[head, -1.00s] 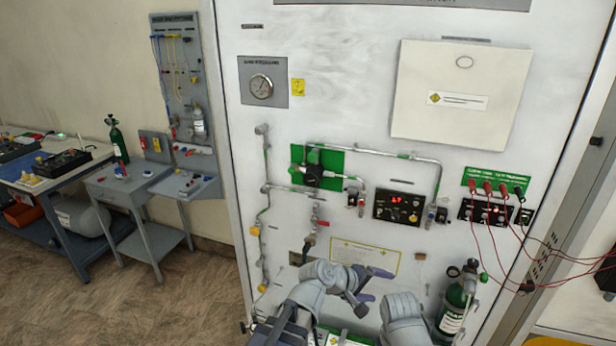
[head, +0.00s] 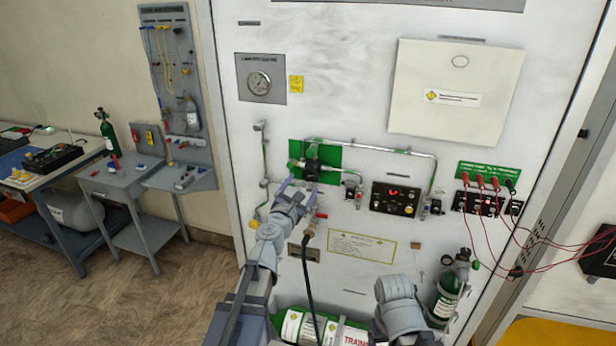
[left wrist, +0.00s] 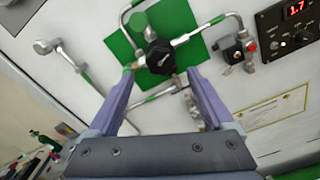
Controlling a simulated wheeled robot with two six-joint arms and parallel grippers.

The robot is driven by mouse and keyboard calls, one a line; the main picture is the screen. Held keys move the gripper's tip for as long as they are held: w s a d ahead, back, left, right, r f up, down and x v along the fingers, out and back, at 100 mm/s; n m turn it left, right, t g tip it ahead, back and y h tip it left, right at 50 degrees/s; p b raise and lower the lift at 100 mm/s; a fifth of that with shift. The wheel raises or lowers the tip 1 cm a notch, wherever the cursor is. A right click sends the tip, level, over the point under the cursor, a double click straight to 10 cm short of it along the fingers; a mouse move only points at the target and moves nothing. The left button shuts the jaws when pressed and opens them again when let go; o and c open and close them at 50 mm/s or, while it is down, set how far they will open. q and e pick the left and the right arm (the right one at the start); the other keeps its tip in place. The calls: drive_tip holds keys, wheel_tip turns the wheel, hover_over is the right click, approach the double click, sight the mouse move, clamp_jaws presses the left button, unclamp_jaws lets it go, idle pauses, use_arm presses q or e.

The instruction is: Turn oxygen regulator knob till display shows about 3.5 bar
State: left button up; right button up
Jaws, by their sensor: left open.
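The black regulator knob (head: 312,168) sits on a green plate (head: 334,158) on the white panel. In the left wrist view the knob (left wrist: 158,57) is ahead of my left gripper (left wrist: 162,82), roughly centred between its two purple fingers. The fingers are apart and empty; whether they reach the knob's depth is unclear. In the head view my left gripper (head: 299,189) is just below the knob. The red display (head: 393,193) is to the right; in the left wrist view the display (left wrist: 297,8) reads about 1.7. My right gripper is not visible.
Metal pipes (head: 380,147) run around the plate, with valves below it. Red cables (head: 505,225) hang at the right. A green cylinder (head: 446,296) stands at the lower right, and another green cylinder (head: 325,328) lies at the bottom.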

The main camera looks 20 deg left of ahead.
sight(308, 176)
use_arm(q)
drive_tip(key=w, duration=0.6)
drive_tip(key=shift+w+d, duration=0.1)
drive_tip(key=shift+w, duration=0.2)
drive_tip(key=shift+s, duration=0.1)
drive_tip(key=shift+c, duration=0.4)
clamp_jaws()
drive_tip(key=m, duration=0.6)
drive_tip(key=shift+m, duration=0.3)
drive_tip(key=m, duration=0.6)
drive_tip(key=shift+m, duration=0.4)
